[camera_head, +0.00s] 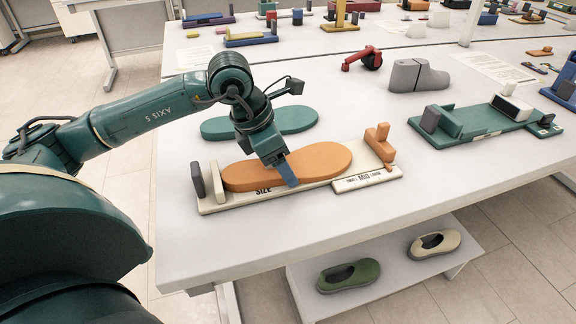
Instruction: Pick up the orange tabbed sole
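The orange sole (325,160) lies flat on a cream sizing fixture (225,205) marked "SIZE", near the front of the white table. No separate tab on the sole is clear to me. My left gripper (286,172) comes down over the sole's middle. One blue finger shows against the sole's near edge; the other finger is hidden behind the gripper body, so I cannot tell whether the fingers grip the sole. My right gripper is not in view.
A teal sole (290,120) lies just behind the fixture. A grey shoe form (417,76) and a green fixture (480,121) stand farther right. Front-right table is clear.

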